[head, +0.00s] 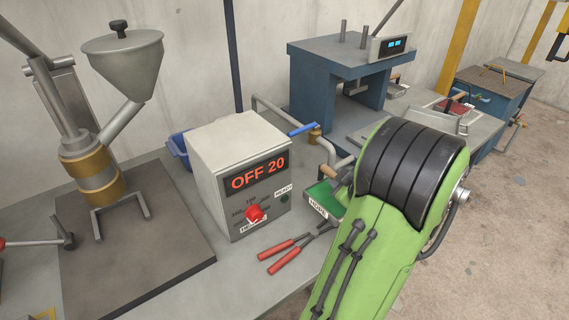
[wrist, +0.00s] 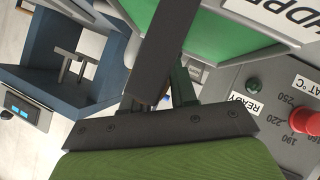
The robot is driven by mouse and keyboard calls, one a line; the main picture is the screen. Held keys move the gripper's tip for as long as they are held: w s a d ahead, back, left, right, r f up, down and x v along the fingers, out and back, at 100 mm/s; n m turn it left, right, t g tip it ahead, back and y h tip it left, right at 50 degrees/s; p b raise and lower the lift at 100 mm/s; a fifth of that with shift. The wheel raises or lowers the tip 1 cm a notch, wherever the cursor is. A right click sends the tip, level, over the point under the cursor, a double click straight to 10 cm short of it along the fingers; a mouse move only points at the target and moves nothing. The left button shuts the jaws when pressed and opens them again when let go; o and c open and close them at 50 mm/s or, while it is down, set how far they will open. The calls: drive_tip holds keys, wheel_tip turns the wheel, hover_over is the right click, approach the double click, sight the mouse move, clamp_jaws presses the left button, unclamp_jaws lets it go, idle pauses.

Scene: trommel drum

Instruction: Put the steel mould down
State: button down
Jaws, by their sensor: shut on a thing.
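In the wrist view my gripper (wrist: 157,90) shows its two dark green fingers on either side of a dark grey bar. It is shut on this bar, which I take to be part of the steel mould (wrist: 163,45). Most of the mould is out of that view. In the head view my green and black arm hides the gripper and nearly all of what it holds. A wooden handle end (head: 341,180) shows just left of the arm; I cannot tell whether it belongs to the mould.
A control box (head: 240,172) reading OFF 20 stands on the bench. A green labelled tray (head: 324,199) lies right of it, and red-handled pliers (head: 288,257) lie in front. A blue press (head: 335,75) stands behind. A hopper machine (head: 95,175) stands at left.

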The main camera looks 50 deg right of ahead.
drive_tip(key=shift+w+d+f, duration=0.55)
drive_tip(key=shift+w, duration=1.8)
drive_tip(key=shift+w+d+f, duration=0.5)
drive_tip(key=shift+w+f, duration=0.1)
drive_tip(key=shift+w, duration=1.8)
drive_tip(key=shift+w+d+f, duration=0.55)
drive_tip(key=shift+w, duration=1.8)
drive_tip(key=shift+f, duration=0.15)
drive_tip(key=c, duration=0.9)
unclamp_jaws()
